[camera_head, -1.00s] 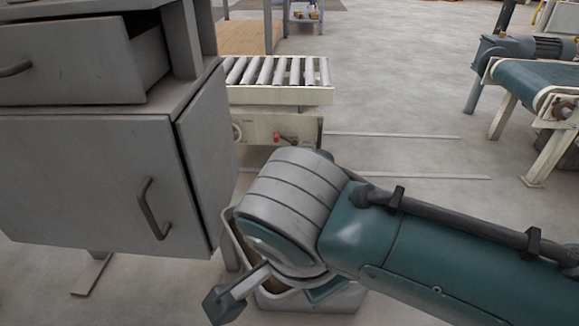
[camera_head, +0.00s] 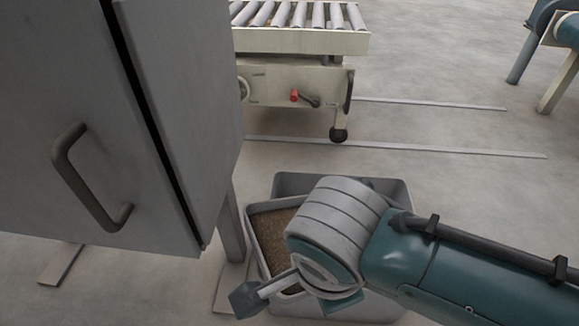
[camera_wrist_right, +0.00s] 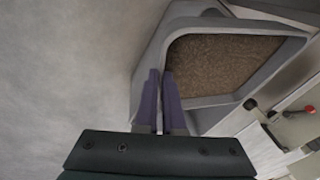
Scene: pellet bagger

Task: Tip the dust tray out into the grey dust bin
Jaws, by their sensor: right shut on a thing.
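The grey dust bin (camera_head: 296,184) stands on the floor in the head view, partly hidden by my right arm. The dust tray (camera_head: 256,247) is grey and holds brown dust (camera_head: 272,228). It appears over or within the bin's opening; its exact height cannot be told. In the right wrist view the tray (camera_wrist_right: 215,101) still has a broad layer of brown dust. My right gripper (camera_wrist_right: 160,90) is shut on the tray at its near side, with the grip partly hidden. In the head view my wrist hides the right fingers. My left gripper is out of view.
A grey cabinet (camera_head: 185,150) with a bar handle stands close on the left, its leg beside the bin. A roller conveyor (camera_head: 300,75) stands behind, with a red knob. Another conveyor (camera_head: 565,35) is at the far right. Floor right of the bin is clear.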

